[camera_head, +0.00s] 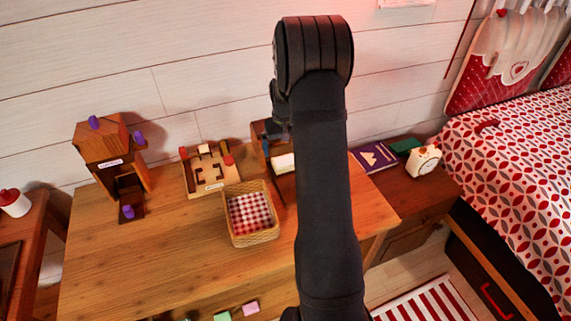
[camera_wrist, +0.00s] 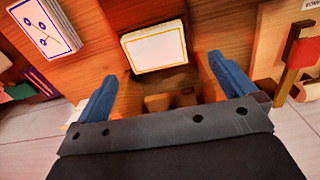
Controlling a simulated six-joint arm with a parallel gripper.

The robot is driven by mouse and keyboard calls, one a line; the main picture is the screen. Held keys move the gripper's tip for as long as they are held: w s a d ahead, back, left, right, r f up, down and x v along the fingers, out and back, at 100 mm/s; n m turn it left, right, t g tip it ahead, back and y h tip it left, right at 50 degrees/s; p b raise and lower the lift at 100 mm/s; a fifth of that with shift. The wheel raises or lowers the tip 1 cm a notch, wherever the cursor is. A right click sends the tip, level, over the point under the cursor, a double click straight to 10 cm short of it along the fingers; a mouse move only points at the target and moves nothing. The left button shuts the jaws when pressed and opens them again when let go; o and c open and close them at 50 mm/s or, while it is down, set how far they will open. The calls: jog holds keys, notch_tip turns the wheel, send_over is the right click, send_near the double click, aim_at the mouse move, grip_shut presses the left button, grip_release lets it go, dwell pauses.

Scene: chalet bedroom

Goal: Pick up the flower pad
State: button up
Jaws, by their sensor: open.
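In the head view, a white pad (camera_head: 283,162) rests by a wooden holder (camera_head: 263,138) at the desk's back, partly behind my arm. My gripper there is mostly hidden by the arm.
A wicker basket with checked cloth (camera_head: 251,214), a wooden toy fort (camera_head: 208,172) and a wooden tower (camera_head: 108,155) stand on the desk (camera_head: 150,260). A purple book (camera_head: 374,157) and a white clock (camera_head: 424,162) are at right. The desk's front left is mostly clear.

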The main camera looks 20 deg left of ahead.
jog(key=f, duration=0.6)
jog(key=shift+w+d+f, duration=0.2)
jog(key=shift+d, duration=0.1)
jog(key=c, duration=1)
jog(key=shift+o, duration=0.2)
jog(key=shift+r, duration=0.1)
